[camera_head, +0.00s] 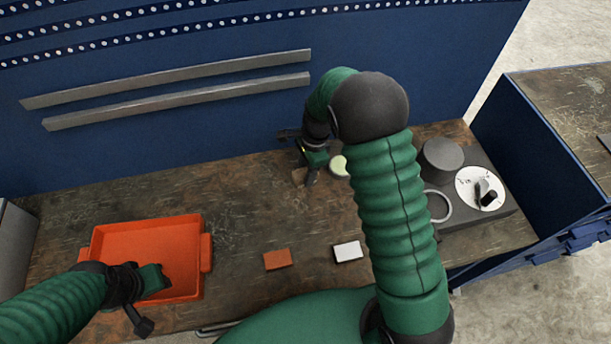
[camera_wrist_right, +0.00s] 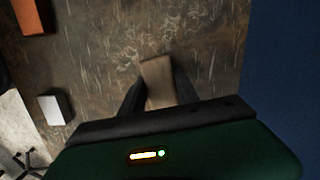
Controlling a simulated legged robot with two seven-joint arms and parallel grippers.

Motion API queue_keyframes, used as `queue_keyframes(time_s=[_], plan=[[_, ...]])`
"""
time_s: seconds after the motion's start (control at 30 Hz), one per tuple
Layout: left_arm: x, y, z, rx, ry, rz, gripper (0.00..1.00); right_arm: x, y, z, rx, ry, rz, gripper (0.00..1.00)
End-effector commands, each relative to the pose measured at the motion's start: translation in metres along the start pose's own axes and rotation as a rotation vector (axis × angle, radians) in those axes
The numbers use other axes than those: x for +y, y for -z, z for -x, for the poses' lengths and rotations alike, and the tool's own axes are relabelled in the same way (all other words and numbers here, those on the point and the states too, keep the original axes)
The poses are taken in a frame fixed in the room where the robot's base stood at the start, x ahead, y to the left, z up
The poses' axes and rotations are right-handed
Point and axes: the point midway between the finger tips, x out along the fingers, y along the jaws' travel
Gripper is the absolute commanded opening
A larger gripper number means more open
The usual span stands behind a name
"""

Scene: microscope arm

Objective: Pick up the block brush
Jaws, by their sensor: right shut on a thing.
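The block brush (camera_wrist_right: 158,80) shows as a tan wooden piece between the two dark fingers in the right wrist view. My right gripper (camera_wrist_right: 160,98) is shut on it. In the head view the brush (camera_head: 299,176) is a small tan piece at the fingertips of my right gripper (camera_head: 308,178), near the back of the table; the gripper hides part of it. I cannot tell whether it touches the table. My left gripper (camera_head: 150,300) is over the front of the orange tray (camera_head: 205,235); its finger opening is not clear.
An orange-brown block (camera_head: 277,259) and a white block (camera_head: 347,251) lie on the table's front middle. A pale round thing (camera_head: 339,165) is beside my right gripper. A grey device with a dial (camera_head: 470,190) stands at the right. A blue wall rises behind. The table's middle left is clear.

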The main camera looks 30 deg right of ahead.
Motion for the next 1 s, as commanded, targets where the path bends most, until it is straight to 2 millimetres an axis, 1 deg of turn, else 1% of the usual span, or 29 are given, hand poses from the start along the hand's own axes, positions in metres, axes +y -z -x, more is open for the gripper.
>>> queue_keyframes(time_s=[0.07,0.1,0.27,0.5,0.63,0.7,0.8,1.0], plan=[[0.0,0.0,-0.001,0.0,0.0,0.0,0.36,-0.001,-0.002,0.013,0.0,0.004,0.0,0.0],[0.0,-0.001,-0.004,0.0,0.0,0.0,0.36,0.009,-0.001,0.011,-0.001,0.0,-0.002,0.0],[0.0,-0.002,-0.009,0.0,0.0,0.0,0.36,0.046,0.002,0.015,-0.001,0.001,-0.003,0.0],[0.0,-0.004,-0.015,0.0,0.0,0.0,0.36,0.116,0.006,0.022,-0.002,0.001,-0.002,0.0],[0.0,-0.004,-0.016,0.0,0.0,0.0,0.36,0.143,0.008,0.025,0.0,0.0,-0.001,0.0],[0.0,-0.004,-0.016,0.0,0.0,0.0,0.36,0.152,0.009,0.026,0.0,0.0,-0.001,0.0],[0.0,-0.004,-0.016,0.0,0.0,0.0,0.36,0.158,0.009,0.027,0.0,0.0,-0.001,0.0],[0.0,-0.004,-0.016,0.0,0.0,0.0,0.36,0.159,0.01,0.027,0.0,0.0,0.0,0.0]])
